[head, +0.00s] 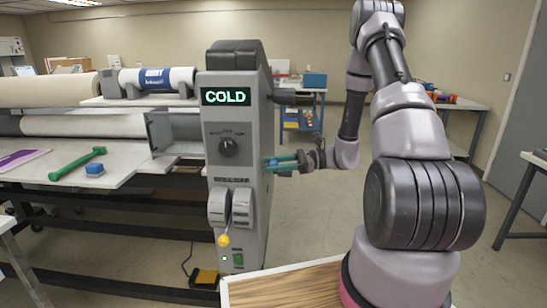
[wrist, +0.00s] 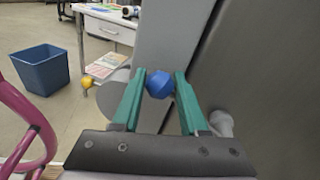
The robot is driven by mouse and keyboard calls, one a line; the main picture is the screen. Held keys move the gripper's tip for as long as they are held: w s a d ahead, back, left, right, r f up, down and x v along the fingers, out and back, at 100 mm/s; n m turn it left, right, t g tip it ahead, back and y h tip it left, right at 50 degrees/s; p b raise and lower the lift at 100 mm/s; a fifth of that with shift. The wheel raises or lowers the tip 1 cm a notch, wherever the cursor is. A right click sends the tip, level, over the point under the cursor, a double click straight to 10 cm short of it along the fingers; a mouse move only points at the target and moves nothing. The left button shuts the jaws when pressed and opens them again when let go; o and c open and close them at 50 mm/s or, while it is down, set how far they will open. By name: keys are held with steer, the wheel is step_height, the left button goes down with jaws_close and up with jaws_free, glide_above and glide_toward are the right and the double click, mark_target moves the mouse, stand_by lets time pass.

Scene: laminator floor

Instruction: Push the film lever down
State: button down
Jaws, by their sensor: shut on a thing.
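The grey laminator control cabinet (head: 237,130) stands left of my arm, its lit display reading COLD. Two grey lever hubs (head: 230,206) sit low on its front; the label above them is too small to read. A yellow ball knob (head: 223,240) hangs below the left hub and also shows in the wrist view (wrist: 89,82). My gripper (head: 279,163) reaches in from the right, at the cabinet's right edge and above the hubs. In the wrist view its teal fingers (wrist: 160,88) are shut on a blue knob (wrist: 160,84). I cannot make out the knob's stem.
A round black dial (head: 229,147) sits above the hubs. A blue bin (wrist: 46,68) stands on the floor. A wood-topped surface (head: 285,286) is in front.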

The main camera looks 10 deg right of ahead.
steer(key=f+n, duration=0.1)
steer(key=f, duration=0.1)
steer(key=s+f+n, duration=0.1)
steer(key=f+n, duration=0.1)
steer(key=shift+a+t+h, duration=0.15)
steer(key=shift+t+h, duration=0.15)
steer(key=shift+f+n+t+h, duration=0.3)
steer(key=shift+f+n+t, duration=0.1)
steer(key=shift+f+n, duration=1.1)
steer(key=shift+f, duration=0.15)
steer(key=shift+c, duration=2.3)
jaws_free()
steer(key=v, duration=1)
steer(key=shift+d, duration=0.4)
steer(key=shift+r, duration=0.2)
